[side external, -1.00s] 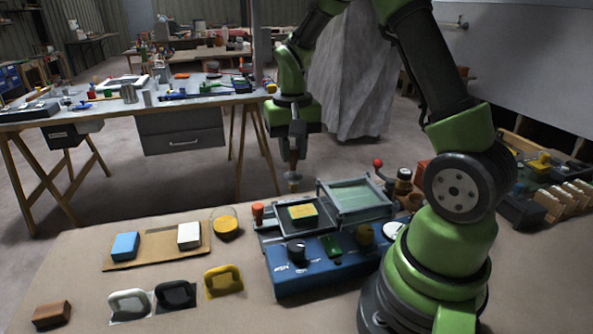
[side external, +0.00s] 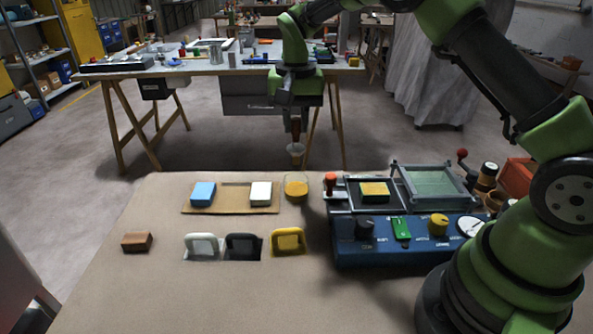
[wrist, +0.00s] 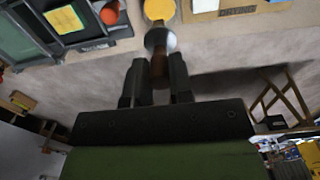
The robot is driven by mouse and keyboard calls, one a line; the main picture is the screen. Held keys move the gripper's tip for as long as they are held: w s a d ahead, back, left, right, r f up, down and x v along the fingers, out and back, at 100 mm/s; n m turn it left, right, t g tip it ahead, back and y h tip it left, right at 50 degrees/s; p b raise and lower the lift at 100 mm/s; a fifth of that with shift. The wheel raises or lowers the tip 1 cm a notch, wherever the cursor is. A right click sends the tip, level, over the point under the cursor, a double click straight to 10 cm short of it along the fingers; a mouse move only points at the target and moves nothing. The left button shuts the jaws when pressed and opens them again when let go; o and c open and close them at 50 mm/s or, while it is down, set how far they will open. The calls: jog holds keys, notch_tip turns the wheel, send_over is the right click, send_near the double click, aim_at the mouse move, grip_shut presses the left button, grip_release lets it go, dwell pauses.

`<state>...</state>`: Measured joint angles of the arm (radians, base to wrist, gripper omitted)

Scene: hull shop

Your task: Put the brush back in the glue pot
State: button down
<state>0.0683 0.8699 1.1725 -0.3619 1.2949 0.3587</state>
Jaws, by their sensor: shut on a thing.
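The glue pot (side external: 296,186) is a small clear vessel with yellow glue, standing at the bench's far edge. The brush head is above the pot in the side picture and apart from it. In the wrist view the pot (wrist: 160,9) lies just past the brush head.
A cardboard strip (side external: 230,211) with a blue block (side external: 203,194) and a white block (side external: 261,194) lies left of the pot. A blue machine (side external: 345,252) with a red-topped knob (side external: 330,181) stands close right. Handled tools sit in front.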

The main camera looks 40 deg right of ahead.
aim_at(296, 146)
notch_tip(296, 146, down, 7)
jog(key=shift+f, duration=0.2)
dwell(0.3)
jog(key=shift+f, duration=0.15)
jog(key=c, duration=1)
grip_release()
